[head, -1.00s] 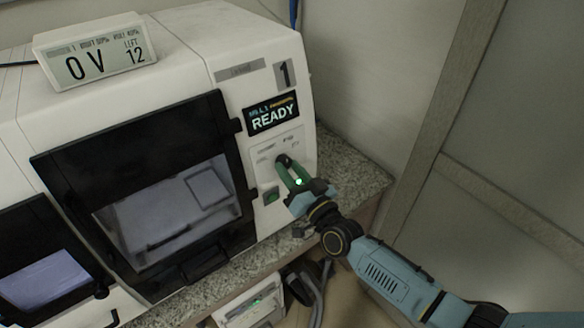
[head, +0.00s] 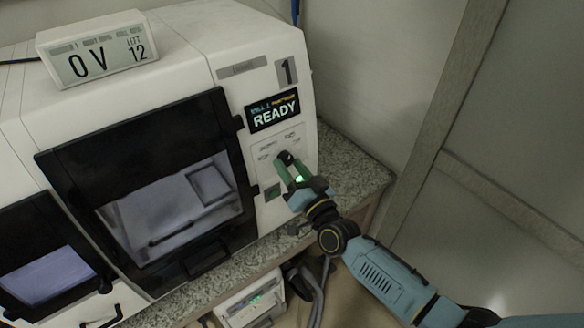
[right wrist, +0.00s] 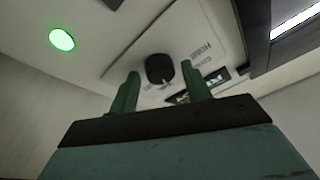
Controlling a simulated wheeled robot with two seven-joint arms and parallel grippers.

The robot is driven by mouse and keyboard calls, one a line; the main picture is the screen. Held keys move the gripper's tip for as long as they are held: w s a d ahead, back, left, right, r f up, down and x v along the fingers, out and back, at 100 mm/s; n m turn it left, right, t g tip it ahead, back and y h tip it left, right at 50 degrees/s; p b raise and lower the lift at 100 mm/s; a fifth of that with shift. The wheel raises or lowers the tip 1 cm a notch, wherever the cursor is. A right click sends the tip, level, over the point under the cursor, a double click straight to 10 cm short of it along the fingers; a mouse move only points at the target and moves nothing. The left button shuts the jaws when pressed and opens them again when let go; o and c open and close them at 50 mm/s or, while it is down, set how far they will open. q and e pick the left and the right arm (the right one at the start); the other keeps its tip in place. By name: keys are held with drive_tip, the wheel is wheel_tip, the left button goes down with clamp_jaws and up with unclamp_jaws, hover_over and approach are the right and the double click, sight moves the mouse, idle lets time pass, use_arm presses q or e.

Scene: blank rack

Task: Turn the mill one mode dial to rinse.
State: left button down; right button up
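The mill one mode dial (right wrist: 160,68) is a small round black knob on a white panel. In the head view the dial (head: 284,158) shows partly behind my fingertips, below the READY screen (head: 274,112). My right gripper (head: 291,168) has green fingers and reaches up to the panel from the lower right. In the right wrist view my right gripper (right wrist: 160,72) is open, with one finger on each side of the dial and a visible gap on both sides. The small panel labels around the dial are too blurred to read. My left gripper is out of view.
Mill one's dark-framed door (head: 135,130) is to the left. A white readout box (head: 96,50) stands on top. A speckled counter edge (head: 352,170) and wall lie to the right.

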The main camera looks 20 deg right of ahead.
drive_tip(key=shift+o, duration=0.3)
drive_tip(key=shift+s, duration=0.1)
drive_tip(key=shift+s+d+f, duration=0.1)
drive_tip(key=shift+s+f, duration=0.05)
drive_tip(key=shift+s, duration=0.1)
drive_tip(key=b+v, duration=0.1)
drive_tip(key=v, duration=1.1)
drive_tip(key=shift+s+b, duration=0.3)
drive_tip(key=shift+s, duration=0.05)
drive_tip(key=s+d+f+n+g+h+b, duration=0.1)
drive_tip(key=s+d+f+g+b, duration=0.15)
drive_tip(key=f, duration=0.95)
drive_tip(key=s+d+f+n+g+h+b, duration=0.15)
drive_tip(key=s+f+g, duration=0.25)
drive_tip(key=f, duration=0.9)
drive_tip(key=s+d+f+n+g+h+b, duration=0.1)
drive_tip(key=s+f+g+b, duration=0.25)
drive_tip(key=f, duration=0.85)
drive_tip(key=s+d+f+n+g+h+b, duration=0.1)
drive_tip(key=s+f+g, duration=0.3)
drive_tip(key=s+f, duration=0.6)
drive_tip(key=s+f+n+g+b, duration=0.1)
drive_tip(key=s+f+g, duration=0.3)
drive_tip(key=s+f, duration=0.6)
drive_tip(key=s+b, duration=0.1)
drive_tip(key=s, duration=0.6)
drive_tip(key=shift+d+h+b, duration=0.35)
drive_tip(key=shift+d+b, duration=0.05)
